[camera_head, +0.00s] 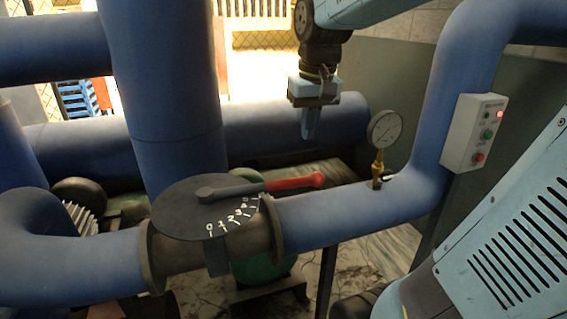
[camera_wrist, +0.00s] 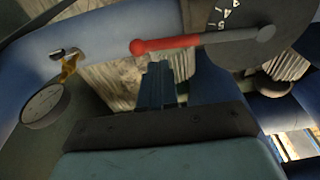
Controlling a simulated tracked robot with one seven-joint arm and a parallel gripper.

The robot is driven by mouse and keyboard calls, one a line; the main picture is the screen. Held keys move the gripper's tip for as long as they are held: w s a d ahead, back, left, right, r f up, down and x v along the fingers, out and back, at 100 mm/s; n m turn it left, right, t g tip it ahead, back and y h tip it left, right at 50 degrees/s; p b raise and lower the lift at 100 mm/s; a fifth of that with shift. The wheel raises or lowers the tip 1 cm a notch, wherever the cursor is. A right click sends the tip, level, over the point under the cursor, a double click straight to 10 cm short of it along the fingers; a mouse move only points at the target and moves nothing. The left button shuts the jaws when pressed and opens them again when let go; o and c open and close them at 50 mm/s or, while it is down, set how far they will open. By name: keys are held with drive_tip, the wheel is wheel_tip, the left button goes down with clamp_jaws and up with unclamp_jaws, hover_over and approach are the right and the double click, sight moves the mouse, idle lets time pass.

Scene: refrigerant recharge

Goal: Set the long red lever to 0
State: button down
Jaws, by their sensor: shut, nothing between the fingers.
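The long red lever (camera_head: 290,184) is mounted on a dark round dial plate (camera_head: 185,215) on the blue pipe. It points to the right in the head view, close to the end of the scale away from the 0 mark (camera_head: 210,230). In the wrist view the red lever (camera_wrist: 165,45) lies across the upper middle, with its rounded end at left. My gripper (camera_head: 309,136) is shut and empty, pointing down above and behind the lever in the head view. In the wrist view my gripper (camera_wrist: 157,72) appears just below the lever; I cannot tell whether they touch.
A pressure gauge (camera_head: 384,128) on a brass stem stands on the pipe right of the lever. A grey button box (camera_head: 475,132) with a lit red lamp is on the rising pipe. A thick vertical blue pipe (camera_head: 165,90) stands behind the dial at left.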

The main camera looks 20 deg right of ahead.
drive_tip(key=w+d+f+g, duration=0.1)
drive_tip(key=w+f+g, duration=0.15)
drive_tip(key=w, duration=0.55)
drive_tip(key=w+d+f+g, duration=0.1)
drive_tip(key=w+f+g, duration=0.15)
drive_tip(key=w, duration=0.55)
drive_tip(key=s+f, duration=0.6)
drive_tip(key=f, duration=0.3)
drive_tip(key=shift+s+a+f, duration=0.2)
drive_tip(key=shift+a+f, duration=0.15)
drive_tip(key=shift+f, duration=0.05)
